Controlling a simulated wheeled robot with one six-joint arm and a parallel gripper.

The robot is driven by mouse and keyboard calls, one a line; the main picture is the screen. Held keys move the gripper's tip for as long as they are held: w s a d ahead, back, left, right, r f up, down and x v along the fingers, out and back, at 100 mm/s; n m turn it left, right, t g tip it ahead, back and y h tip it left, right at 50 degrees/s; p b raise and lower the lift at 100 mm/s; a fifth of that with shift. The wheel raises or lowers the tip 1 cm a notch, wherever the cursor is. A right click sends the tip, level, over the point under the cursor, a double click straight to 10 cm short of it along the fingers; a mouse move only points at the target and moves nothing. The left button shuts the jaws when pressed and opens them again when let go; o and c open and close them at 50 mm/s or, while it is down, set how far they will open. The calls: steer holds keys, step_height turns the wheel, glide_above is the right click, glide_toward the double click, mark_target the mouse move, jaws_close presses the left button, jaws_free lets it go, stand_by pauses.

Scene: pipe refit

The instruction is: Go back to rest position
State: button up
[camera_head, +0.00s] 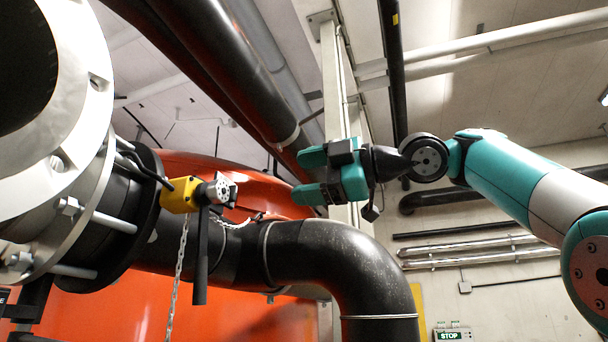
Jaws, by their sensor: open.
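My gripper (304,176) is open and empty, with two teal fingers pointing left. It is in the middle of the view, in front of a light upright post. It looks apart from everything around it. My teal and white arm (500,180) reaches in from the right edge. A yellow device (179,195) with a grey metal head and a dark handle hanging down sits left of and a little below my gripper, beside the flange. Its far side is hidden.
A large flanged pipe end (95,150) with bolts fills the left. A black pipe elbow (350,260) curves below my gripper. Dark pipes (215,60) run overhead. A chain (181,265) hangs from the yellow device. An orange tank (120,315) stands behind. A box marked STOP (450,336) is low right.

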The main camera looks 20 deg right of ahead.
stand_by(0.3)
steer(key=w+a+f+m+g+h+b, duration=0.15)
steer(key=f+m, duration=0.45)
steer(key=f, duration=0.8)
steer(key=w+a+f+m+g+h+b, duration=0.1)
steer(key=a+f+m+g+h+b, duration=0.35)
steer(key=f, duration=1.05)
steer(key=s+d+f+m+g+h, duration=0.1)
steer(key=s+f+m+g, duration=0.1)
steer(key=s+f, duration=0.5)
steer(key=s+d+f+m+g+h+b, duration=0.1)
steer(key=s+f+m+g, duration=0.1)
steer(key=s+f, duration=0.5)
steer(key=s+f+m+g+h, duration=0.1)
steer(key=s+f, duration=0.6)
steer(key=f, duration=1)
steer(key=shift+s+d+m+g+b, duration=0.15)
steer(key=shift+d+m+g+b, duration=0.3)
steer(key=shift+m, duration=0.5)
steer(key=shift+r, duration=0.1)
